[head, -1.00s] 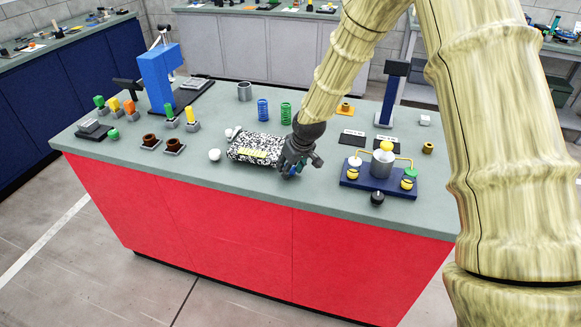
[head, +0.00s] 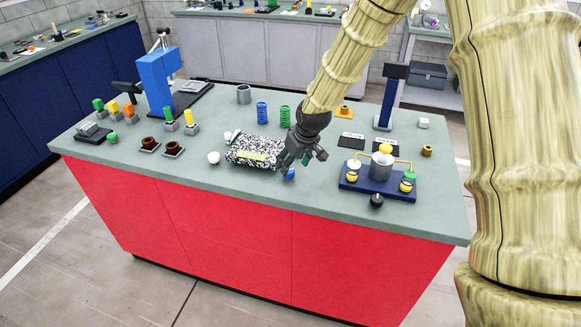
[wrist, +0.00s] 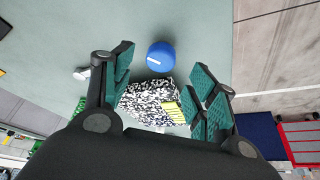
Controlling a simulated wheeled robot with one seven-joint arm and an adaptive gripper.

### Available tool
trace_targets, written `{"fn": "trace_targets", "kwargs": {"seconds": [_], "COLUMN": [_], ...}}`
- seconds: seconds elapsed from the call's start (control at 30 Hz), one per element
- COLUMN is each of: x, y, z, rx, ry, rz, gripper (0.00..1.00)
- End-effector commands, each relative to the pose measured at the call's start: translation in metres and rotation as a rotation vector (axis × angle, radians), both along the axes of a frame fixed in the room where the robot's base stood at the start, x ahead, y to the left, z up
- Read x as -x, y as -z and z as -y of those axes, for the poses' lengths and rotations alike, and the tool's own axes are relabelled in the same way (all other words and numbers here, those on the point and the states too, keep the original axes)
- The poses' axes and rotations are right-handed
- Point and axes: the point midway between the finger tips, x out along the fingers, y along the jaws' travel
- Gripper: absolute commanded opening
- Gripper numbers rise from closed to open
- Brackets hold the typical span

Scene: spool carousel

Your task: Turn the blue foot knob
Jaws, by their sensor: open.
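The blue foot knob (head: 289,174) shows partly below my gripper, at the front right end of a black-and-white speckled box (head: 240,150) with a yellow label. In the wrist view the blue knob (wrist: 160,56) is round with a white line across its face, just beyond the speckled box (wrist: 150,100). My gripper (head: 302,160) is open and empty, just above and to the right of the knob in the head view. In the wrist view the teal-padded fingers of my gripper (wrist: 162,75) stand apart on either side of the knob's line, not touching it.
A white ball (head: 214,157) lies left of the box. A dark blue tray (head: 375,188) with a grey cup and yellow fittings stands to the right, with a black knob (head: 376,200) in front. Green and blue coils (head: 262,112) stand behind. The bench front edge is close.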

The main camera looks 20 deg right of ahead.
Motion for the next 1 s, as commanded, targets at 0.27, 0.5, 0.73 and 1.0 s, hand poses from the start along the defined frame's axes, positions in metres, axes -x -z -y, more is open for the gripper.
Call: {"fn": "trace_targets", "kwargs": {"seconds": [0.27,0.5,0.73,1.0], "x": [0.015,0.023,0.026,0.025], "y": [-0.039,-0.06,-0.065,-0.065], "z": [0.005,0.008,0.008,0.008], "rx": [-0.001,0.0,-0.001,-0.001], "ry": [0.0,0.001,0.001,0.001], "rz": [0.002,0.002,0.001,0.001], "gripper": [0.58,0.58,0.58,0.58]}}
